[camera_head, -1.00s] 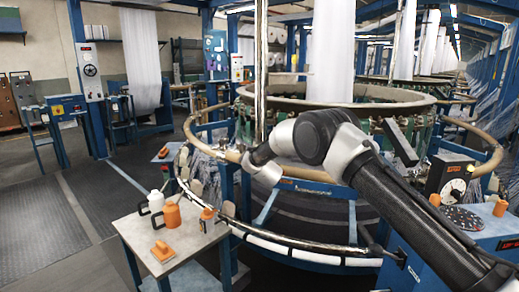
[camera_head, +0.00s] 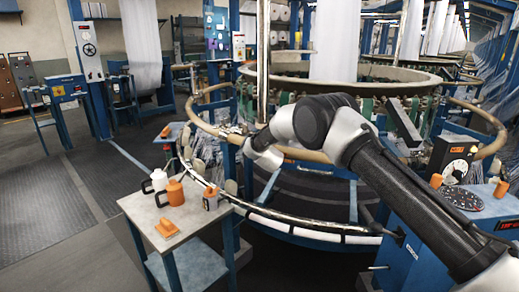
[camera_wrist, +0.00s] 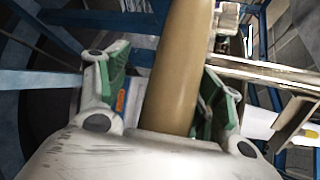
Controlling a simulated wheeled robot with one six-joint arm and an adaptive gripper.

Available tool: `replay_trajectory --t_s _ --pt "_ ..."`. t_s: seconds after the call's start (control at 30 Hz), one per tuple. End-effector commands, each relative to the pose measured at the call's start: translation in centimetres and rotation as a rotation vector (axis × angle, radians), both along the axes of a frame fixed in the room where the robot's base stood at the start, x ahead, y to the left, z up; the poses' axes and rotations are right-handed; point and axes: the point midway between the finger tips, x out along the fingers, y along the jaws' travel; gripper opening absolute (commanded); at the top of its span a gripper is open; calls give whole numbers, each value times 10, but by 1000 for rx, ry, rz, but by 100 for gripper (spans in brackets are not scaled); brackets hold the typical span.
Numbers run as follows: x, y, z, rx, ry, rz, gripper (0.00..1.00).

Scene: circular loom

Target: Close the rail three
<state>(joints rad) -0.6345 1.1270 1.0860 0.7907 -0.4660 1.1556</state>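A tan, tube-like rail (camera_head: 206,124) curves around the front of the circular loom in the head view. My gripper (camera_head: 247,148) is at its front left part, with the fingertips small and partly hidden by my wrist. In the wrist view the tan rail (camera_wrist: 180,60) runs between the two green-padded fingers of my gripper (camera_wrist: 165,90). The fingers stand apart, with a visible gap between the left finger and the rail. A lower curved rail with white strips (camera_head: 292,229) runs below my arm. I cannot tell which rail is number three.
A small side table (camera_head: 207,231) at lower left holds a white jug (camera_head: 158,180), an orange jug (camera_head: 175,192) and other orange items. A blue control cabinet (camera_head: 405,262) with a dial box stands at right. A vertical metal post (camera_head: 262,60) rises behind my gripper. The floor at left is open.

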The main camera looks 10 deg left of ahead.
Motion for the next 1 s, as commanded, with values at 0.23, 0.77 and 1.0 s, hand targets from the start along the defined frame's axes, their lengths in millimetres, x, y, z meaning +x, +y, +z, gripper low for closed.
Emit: replay_trajectory --t_s 0.23,0.77,1.0 --pt "0 1 1 1 -2 1 64" --pt "-28 -7 13 1 -3 1 64" --pt "-78 -22 27 0 -3 2 64"
